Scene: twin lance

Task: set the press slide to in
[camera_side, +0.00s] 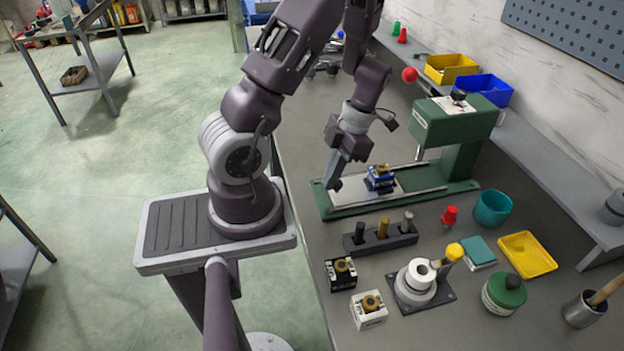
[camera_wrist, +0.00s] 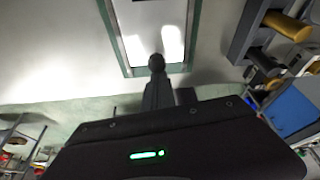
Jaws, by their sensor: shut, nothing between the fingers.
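The green press (camera_side: 455,130) stands on the bench with a long green base. Its pale slide plate (camera_side: 352,193) lies between two rails at the left part of the base, clear of the press head. A blue block with a dark and brass-coloured top (camera_side: 380,178) sits on the plate. My gripper (camera_side: 334,184) is shut and empty, low at the left end of the slide, left of the blue block. In the wrist view the fingertips (camera_wrist: 157,63) show at the edge of the pale plate (camera_wrist: 150,22). Whether they touch it cannot be told.
A dark rack with several pegs (camera_side: 380,237) stands in front of the press base. A teal cup (camera_side: 492,208), yellow tray (camera_side: 527,254), and black and white blocks (camera_side: 368,309) lie around. The rails right of the block look clear.

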